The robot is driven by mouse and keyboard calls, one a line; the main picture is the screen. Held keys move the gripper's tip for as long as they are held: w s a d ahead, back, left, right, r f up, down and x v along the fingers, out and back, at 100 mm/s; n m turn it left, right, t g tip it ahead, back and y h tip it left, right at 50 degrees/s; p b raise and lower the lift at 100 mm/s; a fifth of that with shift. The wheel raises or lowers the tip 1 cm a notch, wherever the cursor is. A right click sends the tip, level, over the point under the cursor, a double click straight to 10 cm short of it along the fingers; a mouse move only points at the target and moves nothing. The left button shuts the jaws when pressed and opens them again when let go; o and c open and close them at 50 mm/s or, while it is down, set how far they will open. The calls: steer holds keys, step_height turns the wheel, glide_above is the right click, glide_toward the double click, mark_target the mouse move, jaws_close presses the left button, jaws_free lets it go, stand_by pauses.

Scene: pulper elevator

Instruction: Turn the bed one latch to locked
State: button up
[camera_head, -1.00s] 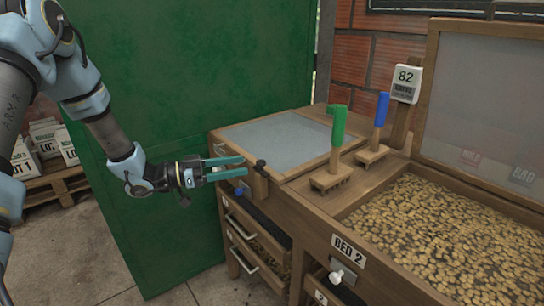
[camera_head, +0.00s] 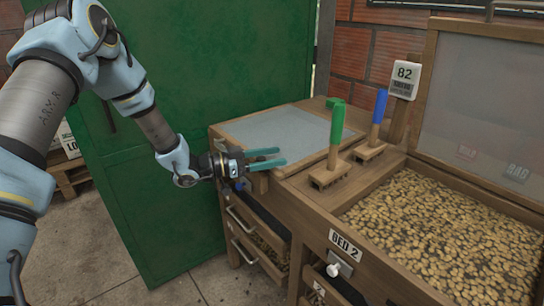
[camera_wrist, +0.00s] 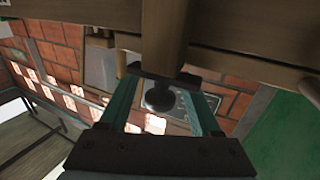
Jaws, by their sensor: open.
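In the head view my gripper hides this spot. A blue knob (camera_head: 241,184) sits on the bed's front, just below my gripper. I cannot tell whether the latch is locked.
Bed 2 (camera_head: 346,245), with a white knob (camera_head: 333,270), stands to the right, full of brown beans. A green-handled rake (camera_head: 335,140) and a blue-handled rake (camera_head: 377,125) stand between the beds. A green door panel (camera_head: 200,80) is behind my arm. Drawers (camera_head: 250,225) are below.

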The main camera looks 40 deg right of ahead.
mark_target(261, 157)
jaws_close()
stand_by(0.3)
